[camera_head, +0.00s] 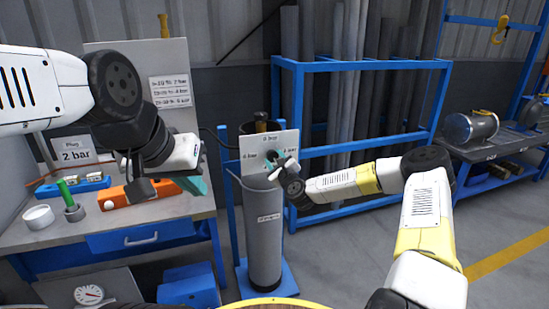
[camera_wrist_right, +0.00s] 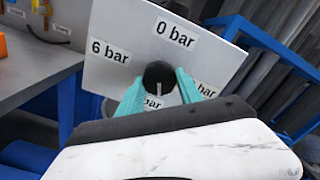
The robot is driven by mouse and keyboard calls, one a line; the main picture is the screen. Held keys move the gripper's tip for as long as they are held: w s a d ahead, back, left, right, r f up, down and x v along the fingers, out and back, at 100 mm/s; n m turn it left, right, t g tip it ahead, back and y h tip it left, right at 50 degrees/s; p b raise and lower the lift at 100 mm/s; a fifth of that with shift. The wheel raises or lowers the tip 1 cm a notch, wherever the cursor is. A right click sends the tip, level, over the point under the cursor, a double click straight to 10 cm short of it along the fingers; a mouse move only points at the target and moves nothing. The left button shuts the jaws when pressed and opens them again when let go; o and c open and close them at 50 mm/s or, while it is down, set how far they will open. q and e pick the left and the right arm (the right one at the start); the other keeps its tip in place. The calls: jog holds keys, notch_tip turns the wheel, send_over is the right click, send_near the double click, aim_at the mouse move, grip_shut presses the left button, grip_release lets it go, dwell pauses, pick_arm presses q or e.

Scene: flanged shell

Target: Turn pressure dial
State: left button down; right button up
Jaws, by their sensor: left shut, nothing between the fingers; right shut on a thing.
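The pressure dial is a black round knob (camera_wrist_right: 158,76) on a white square plate (camera_head: 284,140). In the right wrist view the plate (camera_wrist_right: 125,45) shows "0 bar" at the top and "6 bar" at the left. The right and bottom labels are partly hidden by the fingers and knob. A thin pale mark on the knob runs toward the bottom label. My right gripper (camera_wrist_right: 158,92) has teal fingers shut on the knob, one on each side; in the head view it (camera_head: 281,164) covers much of the dial. My left gripper (camera_head: 195,186) is shut and empty above the workbench.
A sign reading "2 bar" (camera_head: 75,155) stands on the workbench (camera_head: 170,208) at left. A grey cylinder (camera_head: 264,235) stands below the plate on a blue stand. A blue rack (camera_head: 350,150) with pipes is behind my right arm. Open floor lies to the right.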

jog(key=shift+m, duration=2)
jog(key=o, duration=1.4)
jog(key=shift+c, duration=0.2)
jog(key=shift+s, duration=0.1)
jog(key=v, duration=0.7)
jog(key=shift+s, duration=0.3)
